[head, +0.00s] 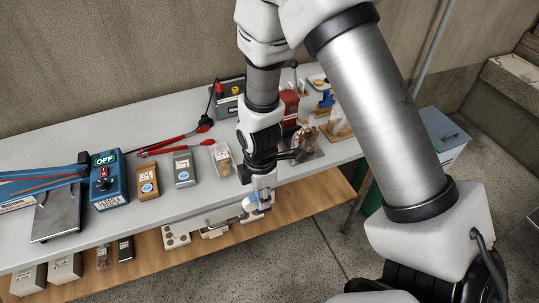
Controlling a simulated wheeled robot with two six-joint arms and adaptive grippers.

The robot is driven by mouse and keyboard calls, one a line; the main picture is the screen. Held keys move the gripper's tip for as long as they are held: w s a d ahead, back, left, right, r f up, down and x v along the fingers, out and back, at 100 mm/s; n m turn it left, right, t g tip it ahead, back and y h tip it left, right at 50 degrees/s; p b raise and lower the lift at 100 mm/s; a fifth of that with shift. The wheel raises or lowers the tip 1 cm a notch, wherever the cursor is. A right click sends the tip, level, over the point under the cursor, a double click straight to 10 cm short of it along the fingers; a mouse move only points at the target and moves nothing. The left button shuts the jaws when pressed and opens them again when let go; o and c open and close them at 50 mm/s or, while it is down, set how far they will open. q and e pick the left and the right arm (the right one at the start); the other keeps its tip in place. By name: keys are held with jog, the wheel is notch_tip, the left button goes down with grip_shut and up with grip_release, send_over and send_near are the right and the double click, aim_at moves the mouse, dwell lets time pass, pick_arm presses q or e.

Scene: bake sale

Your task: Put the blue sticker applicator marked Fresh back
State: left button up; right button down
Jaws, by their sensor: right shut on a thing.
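My right gripper (258,204) hangs just in front of the table's front edge, pointing down. It is shut on a small blue and white thing, the sticker applicator (266,196), which is mostly hidden by the fingers; its marking cannot be read. Another small blue item (326,100) stands at the back right of the table, behind my right arm. My left gripper is not in view.
On the white table (150,113) are a blue box with an OFF sign (108,182), a brown pouch (147,185), a grey pouch (183,169), a clear box (222,158) and red-handled tools (172,143). Below is a wooden shelf (190,259) with several items.

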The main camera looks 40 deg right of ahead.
jog(key=w+d+p, duration=0.1)
jog(key=w+d, duration=0.2)
jog(key=w, duration=0.1)
jog(key=w+d+f, duration=0.1)
jog(key=w+d, duration=0.1)
jog(key=w, duration=0.2)
jog(key=w+d+p, duration=0.1)
jog(key=w+d, duration=0.2)
jog(key=w, duration=0.1)
jog(key=shift+w+d+f+p, duration=0.15)
jog(key=shift+w+d+p, duration=0.1)
jog(key=shift+d+p, duration=0.1)
jog(key=shift+w+d+f, duration=0.15)
jog(key=shift+f, duration=0.1)
notch_tip(320, 180, down, 3)
jog(key=shift+r+p, duration=0.2)
jog(key=shift+p, duration=0.5)
jog(key=shift+f, duration=0.45)
jog(key=c, duration=0.8)
grip_release()
jog(key=shift+c, duration=0.2)
